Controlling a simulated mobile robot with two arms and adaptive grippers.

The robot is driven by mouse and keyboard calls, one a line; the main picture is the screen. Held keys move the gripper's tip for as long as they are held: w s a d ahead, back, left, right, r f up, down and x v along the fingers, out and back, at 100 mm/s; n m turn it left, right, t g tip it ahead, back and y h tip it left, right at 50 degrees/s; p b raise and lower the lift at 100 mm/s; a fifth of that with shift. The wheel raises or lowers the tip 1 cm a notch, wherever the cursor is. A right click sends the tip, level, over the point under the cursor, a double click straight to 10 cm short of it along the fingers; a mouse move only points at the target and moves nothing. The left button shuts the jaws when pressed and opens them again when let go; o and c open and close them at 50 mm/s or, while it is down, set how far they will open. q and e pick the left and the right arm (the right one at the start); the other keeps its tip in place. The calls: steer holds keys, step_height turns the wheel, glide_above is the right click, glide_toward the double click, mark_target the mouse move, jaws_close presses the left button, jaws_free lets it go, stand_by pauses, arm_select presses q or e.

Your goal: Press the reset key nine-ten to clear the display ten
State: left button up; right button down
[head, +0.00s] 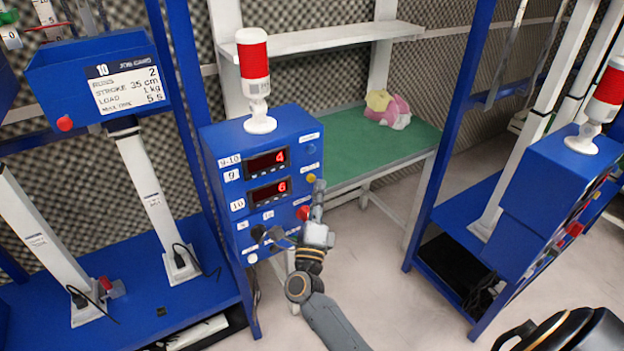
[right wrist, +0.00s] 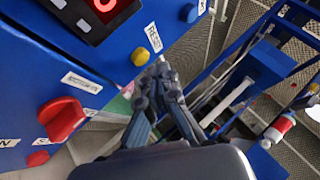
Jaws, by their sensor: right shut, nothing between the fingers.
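A blue control box (head: 222,150) has two red-digit displays. The upper display (head: 266,163) reads 4 and the lower display (head: 269,192), beside the label 10, reads 6. A yellow button (head: 311,178) sits on the box's right side and also shows in the right wrist view (right wrist: 140,56), near a white label that seems to read RESET (right wrist: 153,37). My right gripper (head: 319,186) is shut and empty, with its fingertips (right wrist: 161,68) close beside the yellow button. I cannot tell whether they touch it.
A red rotary knob (right wrist: 62,118) and a red button (right wrist: 38,158) lie lower on the panel. A blue button (right wrist: 188,12) is above the yellow one. A red-white lamp (head: 254,65) stands on the box. A green-topped table (head: 370,150) is behind; a blue rack stands right.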

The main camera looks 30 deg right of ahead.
steer(key=shift+w, duration=0.45)
steer(key=shift+w+b, duration=0.45)
steer(key=shift+b, duration=0.15)
stand_by(0.5)
steer(key=shift+s, duration=0.1)
steer(key=shift+s+p, duration=0.35)
steer(key=shift+s, duration=0.45)
steer(key=s+p, duration=0.1)
steer(key=s, duration=0.4)
steer(key=shift+d+p, duration=0.1)
steer(key=shift+p, duration=0.2)
